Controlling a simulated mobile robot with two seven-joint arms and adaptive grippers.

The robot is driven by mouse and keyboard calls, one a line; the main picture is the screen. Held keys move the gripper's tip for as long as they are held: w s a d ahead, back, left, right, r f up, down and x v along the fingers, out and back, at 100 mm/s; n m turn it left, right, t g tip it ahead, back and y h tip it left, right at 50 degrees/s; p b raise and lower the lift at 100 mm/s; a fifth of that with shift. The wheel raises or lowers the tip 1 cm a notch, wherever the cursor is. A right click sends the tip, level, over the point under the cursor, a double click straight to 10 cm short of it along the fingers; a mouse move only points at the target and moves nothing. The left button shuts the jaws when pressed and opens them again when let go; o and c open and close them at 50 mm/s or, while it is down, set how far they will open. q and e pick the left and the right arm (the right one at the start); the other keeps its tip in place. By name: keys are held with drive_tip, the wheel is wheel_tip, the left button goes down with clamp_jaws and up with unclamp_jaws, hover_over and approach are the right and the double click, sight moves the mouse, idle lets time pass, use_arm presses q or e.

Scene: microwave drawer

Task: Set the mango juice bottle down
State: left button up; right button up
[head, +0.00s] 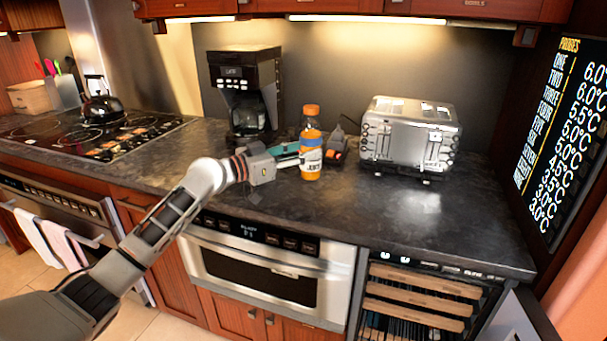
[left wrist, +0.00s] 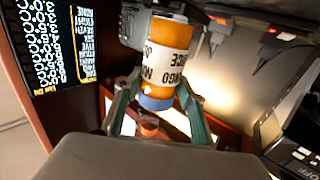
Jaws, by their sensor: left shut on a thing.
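In the left wrist view the bottle (left wrist: 163,65) appears upside down between the two greenish fingers (left wrist: 155,100). I cannot tell whether its base touches the dark counter (head: 345,215). My right gripper is not in view.
A silver toaster (head: 410,138) stands to the right of the bottle. A black coffee maker (head: 245,92) stands behind and to the left. A cooktop with a kettle (head: 103,108) is at the far left. The counter's front right is clear.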

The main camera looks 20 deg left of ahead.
sight(302, 173)
use_arm(q)
wheel_tip(302, 173, down, 2)
drive_tip(key=shift+f, duration=0.1)
wheel_tip(302, 173, down, 3)
drive_tip(key=shift+f+b, duration=0.2)
drive_tip(key=shift+b, duration=0.1)
drive_tip(key=shift+f, duration=0.2)
drive_tip(key=shift+f, duration=0.1)
drive_tip(key=o, duration=1)
drive_tip(key=shift+f, duration=0.25)
drive_tip(key=shift+c, duration=0.2)
drive_tip(key=o, duration=0.4)
drive_tip(key=shift+r, duration=0.1)
drive_tip(key=shift+o, duration=0.2)
